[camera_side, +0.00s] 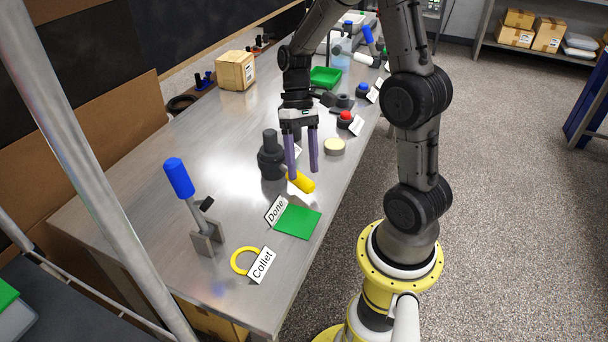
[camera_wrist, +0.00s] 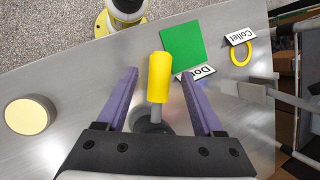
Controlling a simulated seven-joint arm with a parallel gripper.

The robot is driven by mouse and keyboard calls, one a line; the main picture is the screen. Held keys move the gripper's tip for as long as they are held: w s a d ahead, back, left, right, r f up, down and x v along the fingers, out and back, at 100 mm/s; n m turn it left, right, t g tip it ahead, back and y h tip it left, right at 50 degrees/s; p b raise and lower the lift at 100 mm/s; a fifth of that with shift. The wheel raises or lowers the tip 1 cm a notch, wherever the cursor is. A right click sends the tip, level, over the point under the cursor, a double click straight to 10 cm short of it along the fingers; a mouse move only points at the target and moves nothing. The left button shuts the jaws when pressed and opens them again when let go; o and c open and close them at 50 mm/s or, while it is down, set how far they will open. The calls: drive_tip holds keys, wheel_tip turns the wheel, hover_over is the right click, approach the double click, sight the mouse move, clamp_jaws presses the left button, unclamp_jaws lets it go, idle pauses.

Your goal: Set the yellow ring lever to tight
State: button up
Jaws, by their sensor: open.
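A yellow lever handle (camera_side: 302,183) on a grey rod sits beside a black cylindrical body (camera_side: 271,158) on the metal table. In the wrist view the handle (camera_wrist: 159,78) lies between my fingers, with a visible gap on each side. My gripper (camera_side: 302,174) is open, with its purple fingers pointing down around the handle; its fingertips also show in the wrist view (camera_wrist: 159,73). A flat yellow ring (camera_side: 242,262) lies near the table's front, beside a "Collet" card (camera_side: 261,265). No tight marking is readable. The rod's lower end is partly hidden by my gripper in the wrist view.
A green square (camera_side: 298,222) with a "Done" card (camera_side: 276,210) lies near the handle. A blue-handled lever (camera_side: 179,178) stands at the left. A pale round disc (camera_side: 334,146) and a red button (camera_side: 345,116) are behind, to the right. The table's right edge is close.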

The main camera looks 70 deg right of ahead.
drive_tip(key=shift+x, duration=1.45)
clamp_jaws()
drive_tip(key=shift+r, duration=0.1)
